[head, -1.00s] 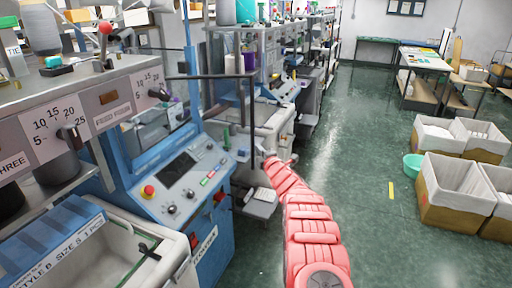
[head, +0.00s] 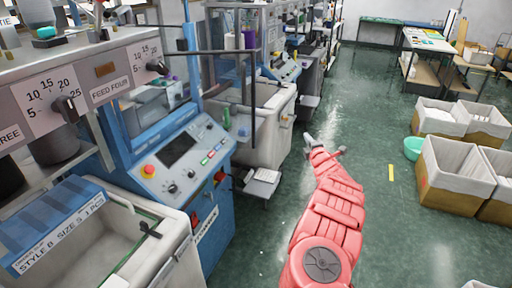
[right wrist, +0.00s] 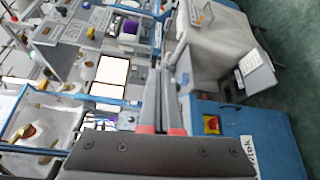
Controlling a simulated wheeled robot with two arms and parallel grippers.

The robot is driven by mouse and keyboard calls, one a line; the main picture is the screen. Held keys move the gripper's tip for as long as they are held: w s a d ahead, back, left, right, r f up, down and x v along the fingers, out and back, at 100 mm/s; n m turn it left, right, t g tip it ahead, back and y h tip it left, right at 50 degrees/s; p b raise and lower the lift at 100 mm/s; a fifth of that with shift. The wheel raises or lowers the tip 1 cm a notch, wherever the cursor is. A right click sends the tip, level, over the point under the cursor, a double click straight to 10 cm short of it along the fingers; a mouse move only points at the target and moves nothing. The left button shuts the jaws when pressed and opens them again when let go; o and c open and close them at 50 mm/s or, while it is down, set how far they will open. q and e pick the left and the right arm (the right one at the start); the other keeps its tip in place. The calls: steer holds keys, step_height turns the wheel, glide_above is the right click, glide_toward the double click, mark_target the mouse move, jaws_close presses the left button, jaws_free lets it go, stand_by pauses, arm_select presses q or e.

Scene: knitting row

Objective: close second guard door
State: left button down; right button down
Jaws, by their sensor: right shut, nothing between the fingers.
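A guard door (head: 253,95) with a dark frame and a see-through panel stands open on the blue knitting machine (head: 205,235). It sticks out from the blue post toward the aisle. My right gripper (head: 324,149) is over the aisle, to the right of the door's free edge and apart from it in the picture. In the right wrist view the gripper's fingers (right wrist: 167,85) are together with nothing between them, pointing toward the machines. I cannot tell the door's frame from the machine parts there. My left gripper is not in view.
A control panel (head: 180,160) with a red button faces the aisle. A pale fabric bin (head: 272,135) and a small grey shelf (head: 262,183) stand behind the door. Boxes (head: 458,165) and a green basin (head: 413,148) line the right. The green aisle floor (head: 360,110) is mostly clear.

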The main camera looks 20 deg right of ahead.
steer(key=s+d+m+g+h, duration=0.1)
steer(key=s+d+h, duration=0.25)
steer(key=d, duration=0.65)
step_height(320, 180, up, 7)
steer(key=s+d+m+h+b, duration=0.1)
steer(key=s+m+h+b, duration=0.1)
steer(key=h, duration=0.3)
steer(key=a+f+t+y+b, duration=0.1)
steer(key=a+y, duration=0.1)
steer(key=a, duration=1.1)
steer(key=a+f+t+y+b, duration=0.1)
steer(key=a+f+t+y, duration=0.1)
steer(key=a, duration=1)
steer(key=g+y, duration=0.1)
steer(key=y, duration=0.2)
glide_toward(251, 145)
steer(key=shift+n, duration=0.3)
steer(key=p+x, duration=0.3)
steer(key=x, duration=0.1)
steer(key=shift+d+r, duration=0.15)
steer(key=shift+r, duration=0.05)
steer(key=shift+w, duration=0.4)
steer(key=shift+w+d+f, duration=0.15)
steer(key=shift+w+d, duration=0.05)
steer(key=shift+w, duration=0.4)
steer(key=shift+w+d, duration=0.1)
steer(key=shift+w, duration=0.15)
